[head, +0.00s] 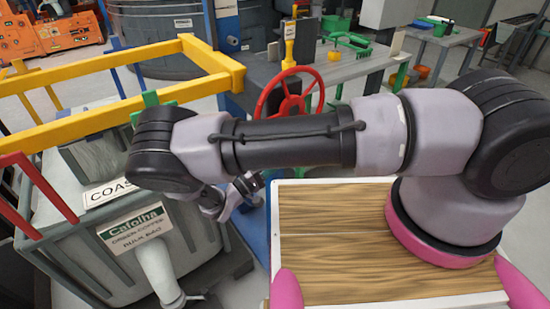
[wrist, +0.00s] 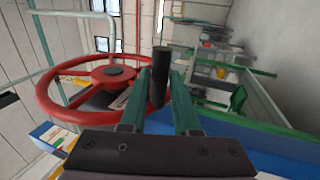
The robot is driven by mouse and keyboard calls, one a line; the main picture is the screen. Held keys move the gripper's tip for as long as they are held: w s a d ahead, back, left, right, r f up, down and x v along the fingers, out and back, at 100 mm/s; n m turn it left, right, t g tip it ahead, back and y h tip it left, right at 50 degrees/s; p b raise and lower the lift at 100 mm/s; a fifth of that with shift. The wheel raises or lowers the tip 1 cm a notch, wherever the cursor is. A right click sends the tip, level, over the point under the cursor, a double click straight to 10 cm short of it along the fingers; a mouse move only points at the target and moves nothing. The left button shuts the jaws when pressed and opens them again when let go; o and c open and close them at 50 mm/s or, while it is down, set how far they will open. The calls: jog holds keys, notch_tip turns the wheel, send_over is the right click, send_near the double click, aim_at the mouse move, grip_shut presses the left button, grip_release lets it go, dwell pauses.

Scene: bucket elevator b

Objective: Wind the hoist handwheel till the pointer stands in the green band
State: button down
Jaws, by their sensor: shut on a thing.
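The red handwheel (head: 291,103) stands behind my arm in the head view, beside the bench, with its lower part hidden. In the wrist view the handwheel (wrist: 116,74) fills the left half, with a thick rim, red hub and spokes. A dark upright crank handle (wrist: 160,78) stands at the right side of its rim. My gripper (wrist: 161,88) has its two green fingers on either side of this handle and is shut on it. In the head view the fingers are hidden behind my arm. I cannot make out the pointer or the green band.
Yellow rails (head: 105,70) and a grey bulk bin (head: 130,250) stand at the left. A grey bench (head: 350,68) with a green basket (head: 347,43) lies behind the wheel. A wooden board (head: 330,225) is in front of me. Grey floor shows at the right.

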jog(key=shift+d+f, duration=0.25)
jog(key=shift+f, duration=0.15)
jog(key=c, duration=0.7)
grip_release()
jog(key=shift+w, duration=0.1)
jog(key=shift+o, duration=0.2)
jog(key=shift+r, duration=0.1)
jog(key=v, duration=1.1)
